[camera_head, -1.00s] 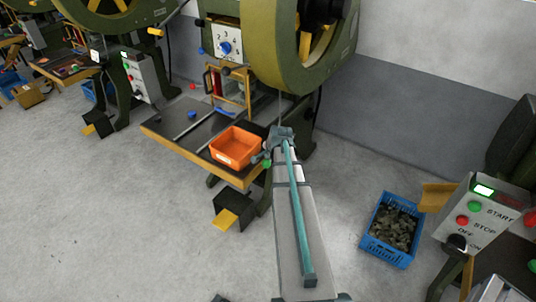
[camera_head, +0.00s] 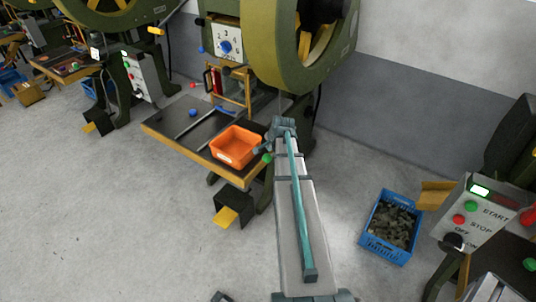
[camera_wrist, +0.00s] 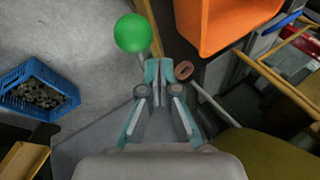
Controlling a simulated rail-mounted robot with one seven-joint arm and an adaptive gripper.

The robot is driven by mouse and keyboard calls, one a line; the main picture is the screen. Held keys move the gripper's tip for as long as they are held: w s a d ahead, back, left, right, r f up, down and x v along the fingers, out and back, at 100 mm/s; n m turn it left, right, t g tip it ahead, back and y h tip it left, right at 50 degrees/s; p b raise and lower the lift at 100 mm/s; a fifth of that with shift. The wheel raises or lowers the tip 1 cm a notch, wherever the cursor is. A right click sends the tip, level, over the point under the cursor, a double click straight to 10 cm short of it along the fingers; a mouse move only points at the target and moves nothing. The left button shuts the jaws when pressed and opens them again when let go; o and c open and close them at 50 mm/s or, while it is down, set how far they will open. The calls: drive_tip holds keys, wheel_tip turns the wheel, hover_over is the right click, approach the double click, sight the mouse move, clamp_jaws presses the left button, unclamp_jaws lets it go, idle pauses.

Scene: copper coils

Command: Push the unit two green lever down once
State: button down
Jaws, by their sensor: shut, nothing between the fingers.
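The green lever knob (camera_head: 267,157) is a round ball beside the right end of the press table, just right of the orange bin. In the wrist view the green knob (camera_wrist: 132,33) is large, to the upper left of the fingertips. My gripper (camera_wrist: 154,68) is shut and empty, its teal fingertips together and apart from the knob in the picture. In the head view my gripper (camera_head: 261,148) is small and partly hidden by my arm, close above the knob. The lever's shaft is mostly hidden behind the gripper.
The orange bin (camera_head: 234,146) stands on the table close to my gripper. A brown ring (camera_wrist: 184,70) shows right of the fingertips. A blue crate of dark pieces (camera_head: 392,228) and a START/STOP control box (camera_head: 481,212) are at right.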

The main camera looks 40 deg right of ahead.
drive_tip(key=r+p, duration=0.1)
drive_tip(key=d+r, duration=0.1)
drive_tip(key=r, duration=0.1)
drive_tip(key=r+p, duration=0.1)
drive_tip(key=shift+w+d+r+p, duration=0.25)
drive_tip(key=shift+d+r+p, duration=0.05)
drive_tip(key=shift+d+r, duration=0.05)
idle(0.7)
drive_tip(key=s+a+f+n+g+y, duration=0.25)
drive_tip(key=s+a+f+n, duration=0.35)
drive_tip(key=s+a+f, duration=0.45)
drive_tip(key=s+a+f+n+g+y, duration=0.1)
drive_tip(key=s+a+f+n+g, duration=0.35)
drive_tip(key=s+a+f, duration=0.6)
drive_tip(key=s+a+f+n+g, duration=0.2)
drive_tip(key=s+a+f, duration=0.2)
drive_tip(key=s+a, duration=0.2)
drive_tip(key=s+a+f+n+g+h, duration=0.1)
drive_tip(key=s+a+f+n, duration=0.1)
drive_tip(key=s+a+f, duration=0.2)
drive_tip(key=s+a+f+n+g, duration=0.2)
drive_tip(key=s+a+f, duration=0.2)
drive_tip(key=s+a, duration=0.5)
drive_tip(key=s, duration=0.3)
drive_tip(key=shift+s+a+n+g+b, duration=0.15)
drive_tip(key=shift+a+n+g+b, duration=0.15)
drive_tip(key=shift+n+b, duration=0.05)
